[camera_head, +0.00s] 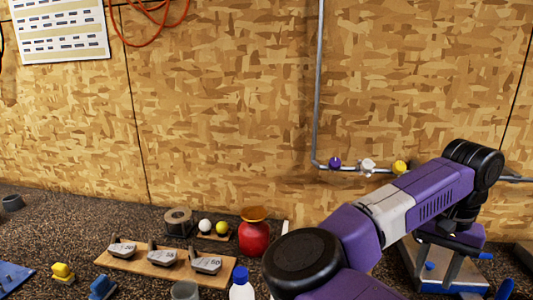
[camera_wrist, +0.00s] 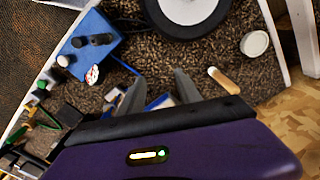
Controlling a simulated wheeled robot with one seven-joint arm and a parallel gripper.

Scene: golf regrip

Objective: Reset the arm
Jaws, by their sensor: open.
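My arm (camera_head: 415,205) is raised over the right part of the bench in the head view, bent at a black joint at the upper right. My gripper (camera_wrist: 158,88) shows in the wrist view with its two grey fingers apart and nothing visible between them. Dark speckled bench top lies beyond the fingers. Part of a blue and white thing shows behind the fingers, and I cannot tell what it is. In the head view the gripper end is partly hidden by the arm.
Wooden block (camera_head: 165,264) with several grey club heads, red jar (camera_head: 254,238), white bottle (camera_head: 242,288) and two small balls stand left of my arm. The wrist view shows a blue box (camera_wrist: 90,45), a white round thing (camera_wrist: 190,10) and a white disc (camera_wrist: 255,43).

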